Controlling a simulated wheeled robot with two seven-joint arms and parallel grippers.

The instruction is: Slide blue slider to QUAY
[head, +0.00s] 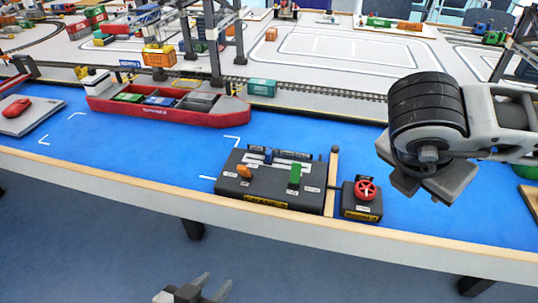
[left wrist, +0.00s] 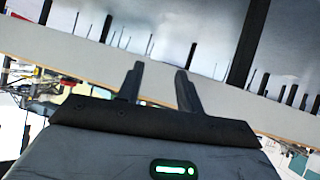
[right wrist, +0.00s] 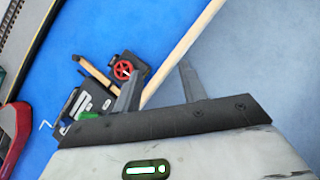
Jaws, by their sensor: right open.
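The black control box (head: 265,192) stands on the blue table surface near its front edge. A small blue slider (head: 268,156) sits at the box's back, by pale slots and small dark labels that I cannot read. An orange slider (head: 244,172) and a green slider (head: 295,174) stand in front of it. My right gripper (head: 432,190) is open and empty, in the air to the right of the box. The box shows partly in the right wrist view (right wrist: 72,103). My left gripper (head: 213,288) is open and empty, low in front of the table.
A small black box with a red wheel (head: 366,190) stands right of the control box, past a wooden bar (head: 332,180). A red ship (head: 170,112) and crane legs stand behind. A grey pad with a red object (head: 16,107) lies at left.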

